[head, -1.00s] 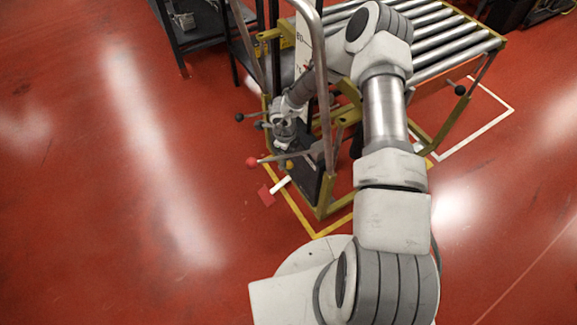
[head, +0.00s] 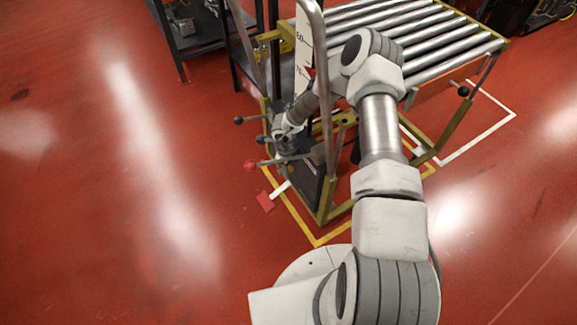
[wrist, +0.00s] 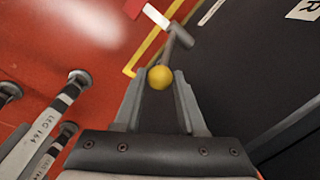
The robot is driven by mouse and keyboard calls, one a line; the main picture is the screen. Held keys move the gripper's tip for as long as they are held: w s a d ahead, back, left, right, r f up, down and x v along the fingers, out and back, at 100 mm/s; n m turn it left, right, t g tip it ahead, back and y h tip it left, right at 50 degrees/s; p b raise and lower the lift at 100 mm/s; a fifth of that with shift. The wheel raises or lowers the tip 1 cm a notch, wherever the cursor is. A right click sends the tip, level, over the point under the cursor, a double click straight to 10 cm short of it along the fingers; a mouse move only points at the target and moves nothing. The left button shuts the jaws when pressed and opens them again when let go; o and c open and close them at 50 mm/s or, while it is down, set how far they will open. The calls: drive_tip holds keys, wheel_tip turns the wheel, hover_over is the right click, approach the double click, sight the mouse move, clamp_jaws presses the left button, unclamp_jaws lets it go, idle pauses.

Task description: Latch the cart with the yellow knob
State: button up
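The yellow knob (wrist: 160,77) is a small ball on a grey lever, in the upper middle of the wrist view. My gripper (wrist: 161,82) has its two fingers apart, one on each side of the knob at the tips. I cannot tell whether either finger touches it. In the head view my gripper (head: 284,152) is at the near-left end of the cart, and the knob is mostly hidden there. The cart (head: 323,205) has a yellow-olive frame and a roller top, and stands inside a yellow floor outline.
A red-knobbed lever (head: 250,167) and a black-knobbed lever (head: 238,120) stick out left of the cart. A red tab with a white strip (head: 265,201) shows low beside it. A tall metal handle rail (head: 325,100) rises near my arm. Open red floor lies left.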

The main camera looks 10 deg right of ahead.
clamp_jaws()
idle(1.0)
